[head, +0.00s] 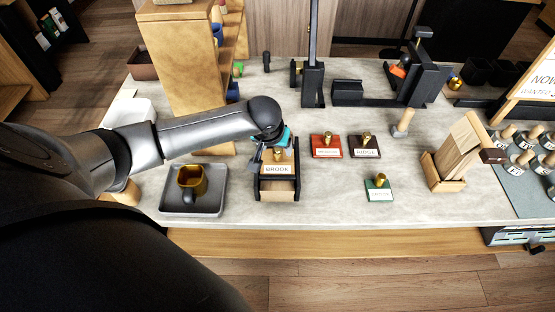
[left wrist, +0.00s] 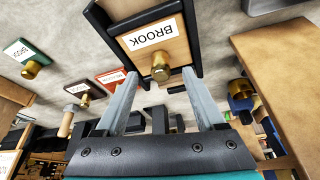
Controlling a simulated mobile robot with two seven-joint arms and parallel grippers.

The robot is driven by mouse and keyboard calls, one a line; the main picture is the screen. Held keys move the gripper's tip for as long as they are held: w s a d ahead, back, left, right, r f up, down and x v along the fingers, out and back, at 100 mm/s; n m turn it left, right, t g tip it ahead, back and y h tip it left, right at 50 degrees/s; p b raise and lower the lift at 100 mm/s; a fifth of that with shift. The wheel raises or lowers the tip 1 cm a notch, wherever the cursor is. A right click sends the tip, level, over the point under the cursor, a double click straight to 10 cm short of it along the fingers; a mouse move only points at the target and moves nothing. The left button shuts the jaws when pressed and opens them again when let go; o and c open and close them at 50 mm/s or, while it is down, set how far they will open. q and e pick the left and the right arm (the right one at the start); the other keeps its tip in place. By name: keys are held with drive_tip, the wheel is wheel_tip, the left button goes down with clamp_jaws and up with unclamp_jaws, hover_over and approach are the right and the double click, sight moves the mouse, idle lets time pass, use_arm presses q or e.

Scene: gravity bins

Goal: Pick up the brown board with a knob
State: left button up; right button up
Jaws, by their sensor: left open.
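A light brown board (head: 267,170) labelled BROOK, with a brass knob (head: 278,154), sits in a black-sided holder (head: 296,183) at the front middle of the counter. In the left wrist view the board (left wrist: 178,45) has its knob (left wrist: 160,68) in the picture between my fingertips. My left gripper (head: 268,154) is open just above the board; whether the fingers touch the knob I cannot tell. A dark brown board (head: 360,153) with a brass knob lies flat on the counter to the right. My right gripper is not in view.
A red board (head: 322,153) and a green board (head: 378,195), each with a brass knob, lie right of the holder. A grey tray (head: 216,203) with a gold mug stands left. A tall wooden shelf (head: 178,70) stands behind my left arm. Counter between holder and wooden block (head: 455,150) is partly clear.

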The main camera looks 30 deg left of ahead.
sight(277, 149)
use_arm(q)
drive_tip(key=x, duration=0.3)
drive_tip(key=shift+w+a+r, duration=0.1)
drive_tip(key=shift+w, duration=0.2)
drive_tip(key=shift+b+x, duration=0.4)
drive_tip(key=shift+x, duration=0.35)
drive_tip(key=shift+c, duration=0.3)
clamp_jaws()
